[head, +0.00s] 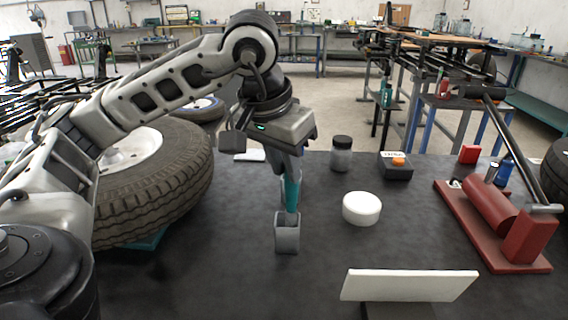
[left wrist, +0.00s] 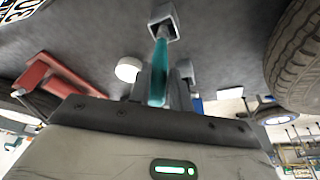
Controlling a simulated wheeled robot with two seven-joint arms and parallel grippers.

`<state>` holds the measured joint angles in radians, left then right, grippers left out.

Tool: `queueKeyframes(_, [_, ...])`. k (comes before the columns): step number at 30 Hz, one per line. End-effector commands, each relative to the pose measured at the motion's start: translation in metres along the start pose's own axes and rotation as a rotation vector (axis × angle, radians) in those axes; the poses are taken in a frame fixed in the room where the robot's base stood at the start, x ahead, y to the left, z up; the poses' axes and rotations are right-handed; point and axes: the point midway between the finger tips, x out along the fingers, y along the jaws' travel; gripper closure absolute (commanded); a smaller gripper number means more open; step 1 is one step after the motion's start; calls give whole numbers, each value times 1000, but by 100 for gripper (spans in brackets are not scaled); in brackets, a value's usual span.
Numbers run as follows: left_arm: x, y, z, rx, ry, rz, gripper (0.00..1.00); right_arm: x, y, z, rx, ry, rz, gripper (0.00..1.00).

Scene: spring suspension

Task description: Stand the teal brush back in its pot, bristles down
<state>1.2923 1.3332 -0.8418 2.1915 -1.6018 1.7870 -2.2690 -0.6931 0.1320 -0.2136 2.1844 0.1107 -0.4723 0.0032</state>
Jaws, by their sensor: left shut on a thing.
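My left gripper (head: 291,170) points down over the bench and is shut on the upright teal brush (head: 292,193). The brush also shows between the fingers in the left wrist view (left wrist: 158,72). Its lower end is at the mouth of the grey square pot (head: 287,238), which stands upright on the dark bench. In the left wrist view the brush's far end lines up with the opening of the pot (left wrist: 176,32). I cannot tell how far the end is inside. The bristles are not clearly visible. My right gripper is not in view.
A large tyre (head: 175,185) lies left of the pot. A white round tub (head: 361,208), a dark-lidded jar (head: 341,156) and a black box with an orange button (head: 396,168) stand to the right. A red fixture (head: 490,215) is farther right; a white panel (head: 410,285) is in front.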

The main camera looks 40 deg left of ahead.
Motion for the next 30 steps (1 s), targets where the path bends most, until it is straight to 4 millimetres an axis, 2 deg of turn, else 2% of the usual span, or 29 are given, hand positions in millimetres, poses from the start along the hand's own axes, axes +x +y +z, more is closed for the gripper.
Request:
queueKeyframes(1, [6, 0, 3, 1, -13, -2, 100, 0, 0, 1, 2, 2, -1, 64])
queueKeyframes(11, [9, 0, 5, 2, -24, -4, 100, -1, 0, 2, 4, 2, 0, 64])
queueKeyframes(12, [9, 0, 5, 2, -24, -4, 71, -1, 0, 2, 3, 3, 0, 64])
queueKeyframes(14, [9, 0, 5, 2, -23, -4, 55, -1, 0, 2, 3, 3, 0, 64])
queueKeyframes(24, [3, 0, 3, 1, -13, -2, 54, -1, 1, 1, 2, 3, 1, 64])
queueKeyframes(26, [-2, 0, 2, 1, -12, -2, 54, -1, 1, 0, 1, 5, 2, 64])
queueKeyframes(30, [-26, 0, 1, 1, -8, 0, 54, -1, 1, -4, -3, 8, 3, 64])
